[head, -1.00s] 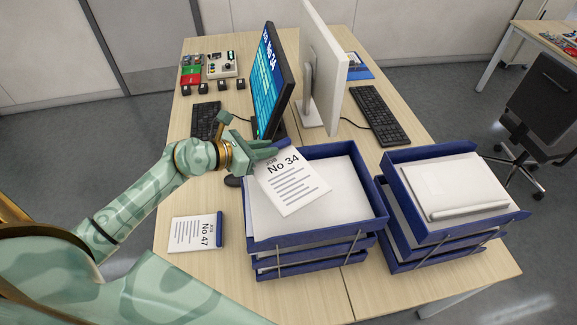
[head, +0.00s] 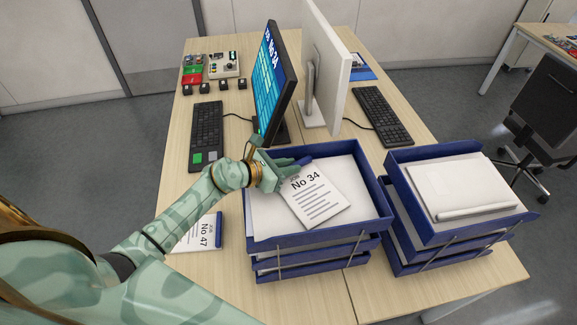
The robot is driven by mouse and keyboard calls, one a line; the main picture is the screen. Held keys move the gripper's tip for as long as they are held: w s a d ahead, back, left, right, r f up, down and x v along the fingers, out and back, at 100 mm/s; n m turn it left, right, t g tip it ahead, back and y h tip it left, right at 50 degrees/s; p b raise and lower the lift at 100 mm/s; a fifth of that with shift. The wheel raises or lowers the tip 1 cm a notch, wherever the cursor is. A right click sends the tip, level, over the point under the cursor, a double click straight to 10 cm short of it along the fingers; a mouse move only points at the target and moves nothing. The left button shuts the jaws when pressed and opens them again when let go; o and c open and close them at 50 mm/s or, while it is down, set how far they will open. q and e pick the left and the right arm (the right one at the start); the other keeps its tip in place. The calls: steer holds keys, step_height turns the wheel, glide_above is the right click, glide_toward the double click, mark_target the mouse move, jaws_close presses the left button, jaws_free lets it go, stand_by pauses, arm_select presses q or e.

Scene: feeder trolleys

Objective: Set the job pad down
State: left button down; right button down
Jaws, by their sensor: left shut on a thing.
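The job pad (head: 318,203), white with "JOB No 34" and printed lines, has a dark blue binding at its top edge. My left gripper (head: 290,168) is shut on that bound edge. The pad is over the top tray of the left blue tray stack (head: 318,238), above white paper (head: 266,213); I cannot tell whether it touches the paper. A second pad, "JOB No 47" (head: 203,236), lies flat on the desk left of the stack, partly hidden by my left arm. My right gripper is not in view.
A second blue tray stack (head: 462,229) with papers stands to the right. The blue-lit monitor (head: 268,85) shows "No 34". A white-backed monitor (head: 325,65) and keyboards (head: 207,135) stand behind. Bare desk (head: 310,300) lies in front of the stacks.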

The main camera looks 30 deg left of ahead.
arm_select(q)
steer(key=c, duration=1.4)
jaws_free()
steer(key=shift+f, duration=0.1)
steer(key=shift+o, duration=0.2)
steer(key=shift+s+a+r, duration=0.15)
steer(key=shift+s+r, duration=0.05)
steer(key=v, duration=1.1)
steer(key=shift+s+r+p, duration=0.1)
steer(key=shift+s+p, duration=0.2)
steer(key=shift+p, duration=0.05)
